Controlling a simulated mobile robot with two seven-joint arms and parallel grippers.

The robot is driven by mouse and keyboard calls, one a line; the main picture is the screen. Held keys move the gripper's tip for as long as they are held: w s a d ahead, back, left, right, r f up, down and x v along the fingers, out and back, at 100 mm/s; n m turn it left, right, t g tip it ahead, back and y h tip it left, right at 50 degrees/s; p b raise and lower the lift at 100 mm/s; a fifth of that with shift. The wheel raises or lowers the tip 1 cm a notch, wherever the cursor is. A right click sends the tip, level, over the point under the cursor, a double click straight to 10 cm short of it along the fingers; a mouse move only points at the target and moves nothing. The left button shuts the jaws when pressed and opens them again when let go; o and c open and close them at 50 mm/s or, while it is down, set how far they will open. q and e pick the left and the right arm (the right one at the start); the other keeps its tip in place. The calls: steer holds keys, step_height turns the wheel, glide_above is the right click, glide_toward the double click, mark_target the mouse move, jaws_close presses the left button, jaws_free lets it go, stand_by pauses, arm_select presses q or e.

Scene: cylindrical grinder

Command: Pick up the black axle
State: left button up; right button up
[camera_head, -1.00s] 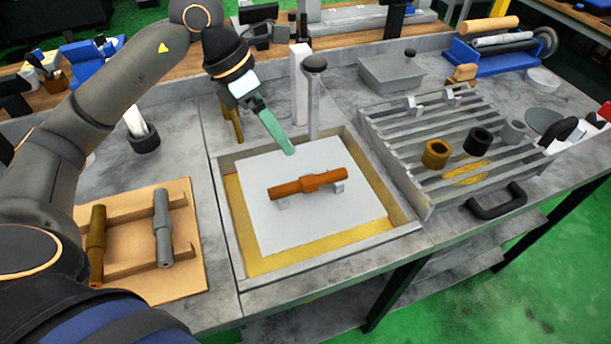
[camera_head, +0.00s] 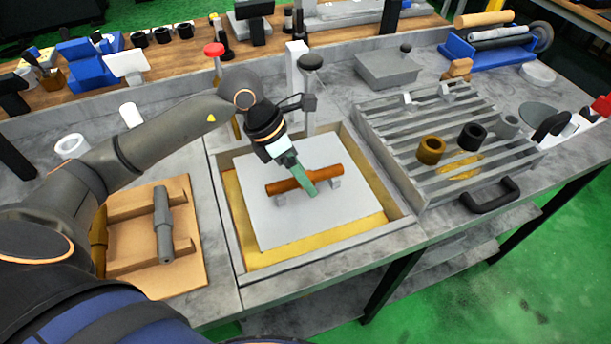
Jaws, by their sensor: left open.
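No axle in view looks plainly black. An orange-brown axle (camera_head: 331,174) lies on two small supports on the white plate (camera_head: 275,229) in the framed tray. My left gripper (camera_head: 308,191) reaches down over the middle of this axle, its green fingers overlapping it in the picture. It is open; I cannot tell whether it touches the axle. A dark grey axle (camera_head: 163,228) lies on the wooden rack (camera_head: 152,285) at left. A brass-coloured axle (camera_head: 98,240) lies beside it, partly hidden by my arm. My right gripper is out of view.
A slatted grey rack (camera_head: 397,161) at right carries a brass ring (camera_head: 431,150), a black ring (camera_head: 472,136) and a grey ring (camera_head: 507,125). A grey post (camera_head: 311,95) with a dark knob rises behind the tray. The tray has raised walls.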

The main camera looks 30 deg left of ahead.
arm_select(q)
jaws_close()
stand_by(0.6)
steer(key=shift+r, duration=0.15)
stand_by(0.7)
